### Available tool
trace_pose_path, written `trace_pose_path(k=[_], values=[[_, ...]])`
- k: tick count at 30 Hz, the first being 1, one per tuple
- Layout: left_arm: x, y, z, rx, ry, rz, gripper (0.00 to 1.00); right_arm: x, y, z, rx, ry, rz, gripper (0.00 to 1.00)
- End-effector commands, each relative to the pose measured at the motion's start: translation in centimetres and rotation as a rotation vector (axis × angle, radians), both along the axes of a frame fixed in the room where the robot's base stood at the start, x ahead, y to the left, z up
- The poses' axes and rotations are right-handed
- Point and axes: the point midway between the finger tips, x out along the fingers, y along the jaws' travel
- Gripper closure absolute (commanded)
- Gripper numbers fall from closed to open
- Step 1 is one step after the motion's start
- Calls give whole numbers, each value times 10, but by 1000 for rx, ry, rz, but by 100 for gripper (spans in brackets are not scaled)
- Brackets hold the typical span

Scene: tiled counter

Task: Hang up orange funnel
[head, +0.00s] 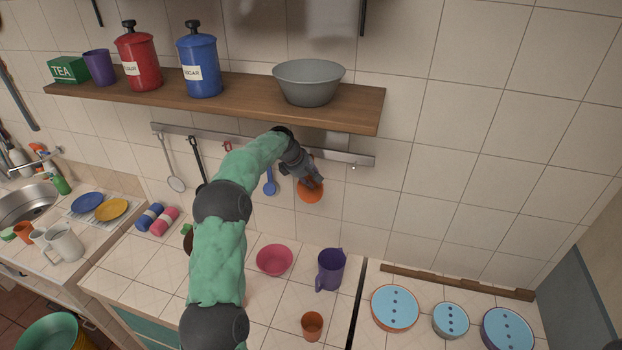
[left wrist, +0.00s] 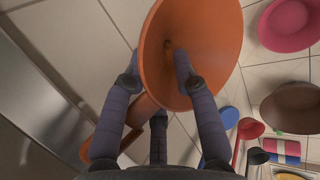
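The orange funnel (head: 311,193) is held against the tiled wall, below the right part of the metal rail (head: 345,156). My left gripper (head: 311,181) is at the funnel and shut on it. In the left wrist view the wide mouth of the funnel (left wrist: 222,50) faces the camera, tilted. One finger lies inside the cone and another lies outside its wall. An orange part extends to the lower left behind the fingers. Whether the funnel touches the rail or a hook cannot be told. My right gripper is not in view.
A blue utensil (head: 269,184) and a skimmer (head: 175,182) hang from the rail. The wooden shelf (head: 355,102) above bears a grey bowl (head: 309,84) and canisters. On the counter below stand a pink bowl (head: 275,260), a purple jug (head: 331,270) and a brown cup (head: 312,325).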

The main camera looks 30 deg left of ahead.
Motion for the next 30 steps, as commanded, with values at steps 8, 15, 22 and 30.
trace_pose_path(k=[8,15,22,30], values=[[-2,-3,-9,-5,15,-4,66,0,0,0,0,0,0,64],[-11,1,11,-2,8,-3,66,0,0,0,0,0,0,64],[-36,11,43,-1,4,1,66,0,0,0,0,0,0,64],[-79,25,44,0,1,2,66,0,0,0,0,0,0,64]])
